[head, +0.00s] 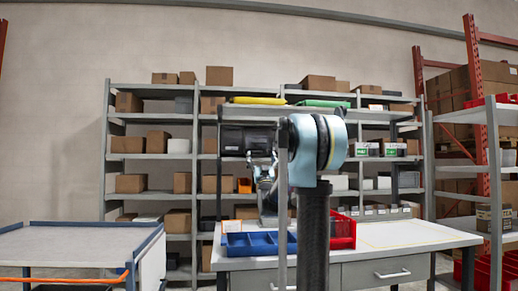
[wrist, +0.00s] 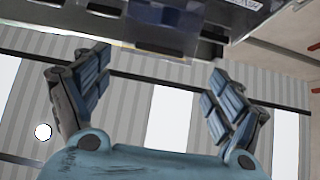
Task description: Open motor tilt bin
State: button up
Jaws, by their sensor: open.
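A dark row of tilt bins (head: 247,140) stands above the back of the workbench in the head view, partly hidden behind my arm. In the wrist view, the dark underside of a dispenser with a blue-grey bin (wrist: 165,22) spans the top of the picture. I cannot read which bin is the motor one. My gripper (wrist: 160,65) is open, with its two blue-padded fingers spread wide and nothing between them. Its fingertips point toward the dispenser and appear apart from it.
The workbench (head: 400,238) holds a blue tray (head: 258,244) and a red bin (head: 343,230). A cart (head: 70,245) stands at left. Shelves with cardboard boxes fill the back, and another rack (head: 493,165) stands at right. The bench's right part looks clear.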

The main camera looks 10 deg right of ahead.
aim_at(259, 139)
jog(key=x, duration=0.9)
jog(key=shift+w+r, duration=0.15)
jog(key=shift+r, duration=0.05)
jog(key=c, duration=1.5)
jog(key=shift+w+r+g, duration=0.2)
jog(key=shift+r+g, duration=0.3)
jog(key=shift+r, duration=0.1)
jog(key=shift+w+r, duration=0.45)
jog(key=shift+r, duration=0.3)
